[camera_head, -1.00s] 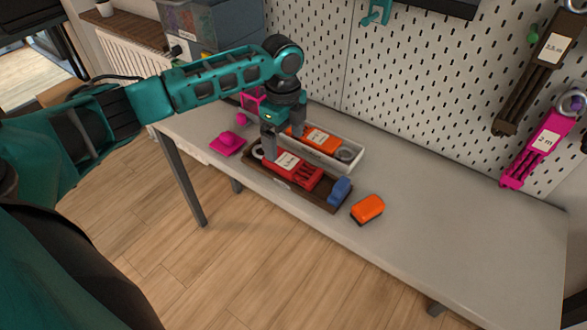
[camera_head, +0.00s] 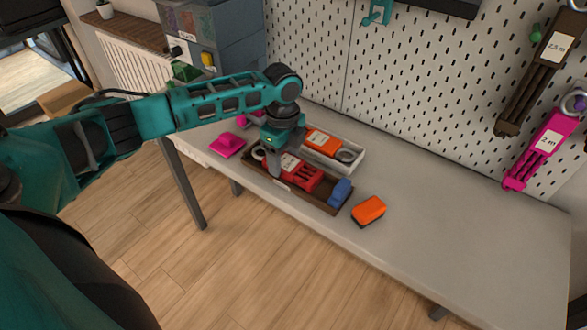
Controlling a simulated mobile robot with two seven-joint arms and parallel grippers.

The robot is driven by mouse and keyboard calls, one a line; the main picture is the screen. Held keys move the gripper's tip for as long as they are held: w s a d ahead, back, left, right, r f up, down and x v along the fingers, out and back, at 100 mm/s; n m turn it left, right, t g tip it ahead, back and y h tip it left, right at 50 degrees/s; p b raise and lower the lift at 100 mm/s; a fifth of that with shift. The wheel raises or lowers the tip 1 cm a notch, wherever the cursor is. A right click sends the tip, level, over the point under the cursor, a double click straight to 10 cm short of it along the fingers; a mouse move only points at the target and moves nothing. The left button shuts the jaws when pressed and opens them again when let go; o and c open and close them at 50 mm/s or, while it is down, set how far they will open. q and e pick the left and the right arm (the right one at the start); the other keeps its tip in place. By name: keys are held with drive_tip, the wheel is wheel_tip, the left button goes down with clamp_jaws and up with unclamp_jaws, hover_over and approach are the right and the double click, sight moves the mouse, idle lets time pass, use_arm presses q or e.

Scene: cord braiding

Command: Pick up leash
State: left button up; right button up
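A red leash (camera_head: 305,175) with a white label lies bundled in a dark brown tray (camera_head: 322,204) along the table's front edge. My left gripper (camera_head: 285,158) points down over the label end of the red leash, with its fingers on either side of it. Its near finger hides part of the leash, and its grip is unclear. An orange leash (camera_head: 322,140) with a label and a grey ring lies in a white tray (camera_head: 357,164) just behind. A brown leash (camera_head: 540,70) and a pink leash (camera_head: 545,148) hang on the pegboard at right. My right gripper is out of view.
A blue item (camera_head: 340,192) sits in the brown tray's right end. An orange block (camera_head: 369,210) lies right of it, and a pink item (camera_head: 227,145) lies left. The right part of the grey table (camera_head: 460,230) is clear.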

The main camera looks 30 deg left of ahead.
sight(285, 160)
use_arm(q)
drive_tip(key=c, duration=0.7)
drive_tip(key=shift+r+p, duration=1.65)
drive_tip(key=shift+r, duration=8.45)
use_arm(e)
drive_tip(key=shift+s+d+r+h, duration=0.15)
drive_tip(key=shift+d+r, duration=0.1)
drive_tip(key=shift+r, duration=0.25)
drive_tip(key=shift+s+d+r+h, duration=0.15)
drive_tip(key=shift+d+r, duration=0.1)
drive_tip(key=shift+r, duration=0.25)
